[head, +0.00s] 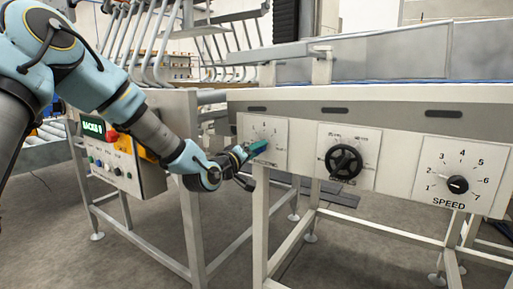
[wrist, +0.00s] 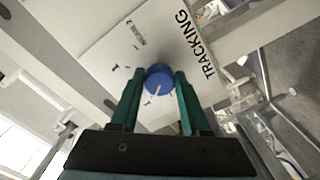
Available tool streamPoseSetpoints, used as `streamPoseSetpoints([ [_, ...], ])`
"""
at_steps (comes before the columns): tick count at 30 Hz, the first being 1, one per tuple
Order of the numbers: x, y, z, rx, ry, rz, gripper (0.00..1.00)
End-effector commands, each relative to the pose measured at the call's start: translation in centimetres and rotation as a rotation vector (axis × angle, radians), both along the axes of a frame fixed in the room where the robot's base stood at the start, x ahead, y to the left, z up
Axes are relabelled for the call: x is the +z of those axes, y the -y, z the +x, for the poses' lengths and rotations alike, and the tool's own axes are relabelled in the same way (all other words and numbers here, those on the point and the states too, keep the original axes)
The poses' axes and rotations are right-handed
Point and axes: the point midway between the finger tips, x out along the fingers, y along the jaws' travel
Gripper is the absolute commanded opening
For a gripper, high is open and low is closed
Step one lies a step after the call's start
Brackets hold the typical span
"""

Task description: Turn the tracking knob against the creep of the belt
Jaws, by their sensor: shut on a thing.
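The tracking knob (wrist: 158,83) is blue and round with a white pointer line. It sits on a white plate marked TRACKING (wrist: 110,62) in the wrist view. My gripper (wrist: 160,78) has green fingers, one on each side of the knob, shut on it. In the head view my gripper (head: 258,147) is at the leftmost plate (head: 277,130) on the conveyor's side and hides the knob. The belt (head: 420,82) shows only as a thin blue edge along the top of the conveyor.
To the right are a plate with a black handwheel (head: 344,162) and a SPEED dial (head: 457,184). A control box (head: 110,155) with a red button and a lit display stands left, behind my arm. Frame legs (head: 260,225) stand below the plates.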

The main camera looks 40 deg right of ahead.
Motion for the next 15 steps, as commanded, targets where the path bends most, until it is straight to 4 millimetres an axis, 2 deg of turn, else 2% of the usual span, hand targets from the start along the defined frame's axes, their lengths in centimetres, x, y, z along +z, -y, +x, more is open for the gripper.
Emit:
streamPoseSetpoints([
  [15,0.24,-0.08,0.10,0.003,-0.456,-0.119,0.00],
])
